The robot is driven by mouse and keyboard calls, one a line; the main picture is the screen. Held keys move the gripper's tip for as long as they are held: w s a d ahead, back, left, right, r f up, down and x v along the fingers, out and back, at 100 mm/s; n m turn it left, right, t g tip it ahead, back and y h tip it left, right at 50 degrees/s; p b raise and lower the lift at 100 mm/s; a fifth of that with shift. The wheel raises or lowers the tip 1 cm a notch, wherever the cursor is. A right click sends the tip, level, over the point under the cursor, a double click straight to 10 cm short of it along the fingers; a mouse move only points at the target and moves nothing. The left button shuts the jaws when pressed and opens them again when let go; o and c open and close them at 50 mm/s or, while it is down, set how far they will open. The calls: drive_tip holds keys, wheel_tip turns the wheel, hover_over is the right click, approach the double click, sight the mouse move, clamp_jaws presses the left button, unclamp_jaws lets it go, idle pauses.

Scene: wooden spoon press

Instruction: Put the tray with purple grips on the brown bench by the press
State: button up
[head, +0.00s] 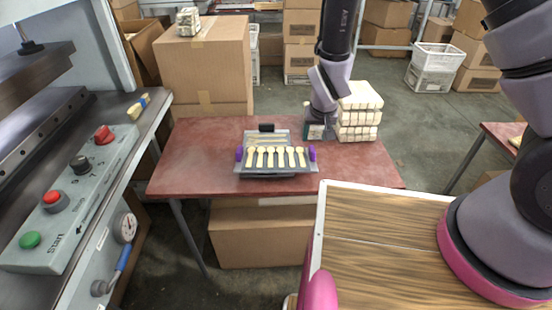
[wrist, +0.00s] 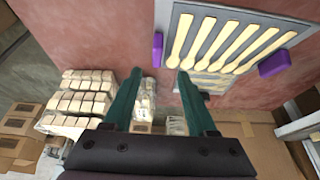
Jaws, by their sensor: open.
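The grey tray (head: 276,172) holds a row of pale wooden spoons and has a purple grip on its left side (head: 239,154) and right side (head: 312,153). It sits on a reddish-brown bench (head: 190,165) to the right of the press (head: 60,110). In the wrist view the tray (wrist: 192,65) is at the upper right, with both purple grips showing. My gripper (wrist: 160,78) is open, with nothing between its fingers. In the head view my gripper (head: 318,130) is just right of and behind the tray; its fingertips are hard to make out.
Stacked bundles of pale wooden pieces (head: 360,110) stand on the bench's back right, close to my gripper. A press control panel (head: 75,190) with red and green buttons is at the left. Cartons (head: 205,60) stand behind the bench. Another reddish table (head: 500,132) is at the right.

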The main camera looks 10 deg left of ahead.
sight(313, 150)
drive_tip(key=x, duration=0.4)
drive_tip(key=shift+w+f, duration=0.1)
drive_tip(key=shift+f, duration=0.15)
drive_tip(key=x, duration=0.5)
drive_tip(key=shift+d+f, duration=0.15)
drive_tip(key=shift+d, duration=0.1)
clamp_jaws()
idle(0.9)
